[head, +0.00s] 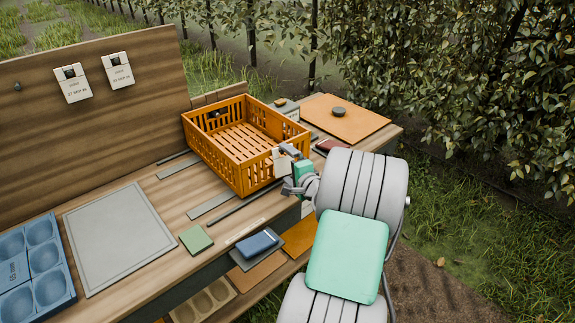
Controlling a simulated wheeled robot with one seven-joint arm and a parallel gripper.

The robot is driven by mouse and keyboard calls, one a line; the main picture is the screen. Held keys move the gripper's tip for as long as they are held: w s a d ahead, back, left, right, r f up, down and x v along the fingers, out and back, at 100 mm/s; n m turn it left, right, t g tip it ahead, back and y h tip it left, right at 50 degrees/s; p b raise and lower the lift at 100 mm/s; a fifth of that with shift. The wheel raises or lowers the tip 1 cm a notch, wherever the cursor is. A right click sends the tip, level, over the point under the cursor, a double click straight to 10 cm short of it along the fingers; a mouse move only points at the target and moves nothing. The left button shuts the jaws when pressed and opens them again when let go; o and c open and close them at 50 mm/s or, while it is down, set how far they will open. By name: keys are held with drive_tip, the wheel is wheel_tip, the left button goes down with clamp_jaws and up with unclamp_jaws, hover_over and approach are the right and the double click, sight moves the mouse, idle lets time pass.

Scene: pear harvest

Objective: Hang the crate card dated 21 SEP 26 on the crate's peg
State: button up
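The orange crate (222,160) stands on the wooden bench, open side up. A pale card (281,163) shows against its right-hand end, at the fingers of my gripper (288,152). Its print is too small to read, and my gripper partly covers it. I cannot tell whether my fingers are shut on it or whether it hangs on a peg. The crate's peg is not distinguishable. Two white cards hang on the upright board: the left card (73,83) appears to read 27 SEP 26, and the right card's date (118,70) is unclear. A bare peg (17,86) is at the board's left.
Leafy trees stand behind the bench.

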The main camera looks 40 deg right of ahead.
drive_tip(key=v, duration=0.8)
drive_tip(key=w+a+n+g+y+p, duration=0.25)
drive_tip(key=a+n+g+y, duration=0.35)
drive_tip(key=a+n, duration=1.2)
drive_tip(key=s+a+r+n+g+h, duration=0.2)
drive_tip(key=s+a+g, duration=0.4)
drive_tip(key=s+a, duration=0.7)
drive_tip(key=shift+s+a+r+n+p, duration=0.45)
drive_tip(key=shift+a+r, duration=0.2)
drive_tip(key=shift+a, duration=0.5)
drive_tip(key=shift+w, duration=0.1)
drive_tip(key=shift+c, duration=0.6)
